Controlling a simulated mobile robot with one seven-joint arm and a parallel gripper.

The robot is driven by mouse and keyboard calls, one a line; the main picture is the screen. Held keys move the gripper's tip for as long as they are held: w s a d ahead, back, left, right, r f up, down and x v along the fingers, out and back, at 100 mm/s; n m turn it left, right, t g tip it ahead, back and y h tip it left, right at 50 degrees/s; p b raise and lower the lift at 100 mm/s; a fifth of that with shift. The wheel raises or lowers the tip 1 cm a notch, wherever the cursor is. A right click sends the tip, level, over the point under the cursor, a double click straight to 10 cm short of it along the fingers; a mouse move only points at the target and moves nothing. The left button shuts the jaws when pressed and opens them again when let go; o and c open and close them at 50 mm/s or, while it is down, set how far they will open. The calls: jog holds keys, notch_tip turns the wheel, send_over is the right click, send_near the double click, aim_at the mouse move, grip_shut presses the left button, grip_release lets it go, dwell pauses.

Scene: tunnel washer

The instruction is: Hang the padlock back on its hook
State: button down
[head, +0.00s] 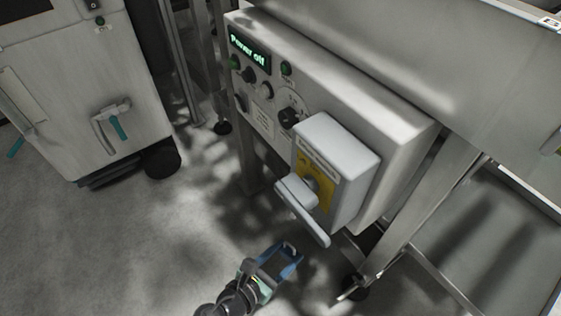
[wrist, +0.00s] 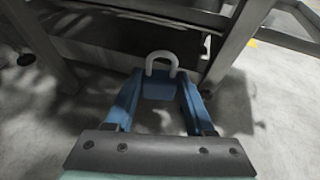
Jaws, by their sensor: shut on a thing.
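My gripper (head: 277,263) is low in the head view, in front of and below the control panel. In the wrist view its two blue fingers (wrist: 158,98) are shut on the padlock (wrist: 159,84). The padlock has a blue body and a pale U-shaped shackle, which points away from my wrist. In the head view the padlock is small and hard to separate from the blue fingers. It is held clear of the machine. I cannot make out the hook in either view.
The grey control panel (head: 392,150) carries a lit "Power off" display (head: 249,49). A white switch box (head: 352,160) with a yellow plate and a projecting lever (head: 303,208) stands out from it. Metal legs (head: 425,210) flank the space below. A cabinet (head: 85,95) stands left; floor between is open.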

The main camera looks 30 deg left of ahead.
jog(key=shift+w+d+r+p, duration=0.45)
jog(key=shift+w+r+p, duration=0.1)
jog(key=shift+w+r, duration=0.7)
jog(key=shift+w+d+r+p, duration=0.45)
jog(key=shift+w+r+p, duration=0.1)
jog(key=shift+w+r, duration=0.65)
jog(key=shift+w+d+r+p, duration=0.45)
jog(key=shift+w+r+p, duration=0.1)
jog(key=shift+w+r, duration=0.7)
jog(key=shift+w+d+f, duration=0.1)
jog(key=shift+w+f, duration=0.25)
jog(key=shift+f, duration=0.1)
jog(key=shift+c, duration=0.9)
grip_release()
jog(key=shift+f, duration=0.1)
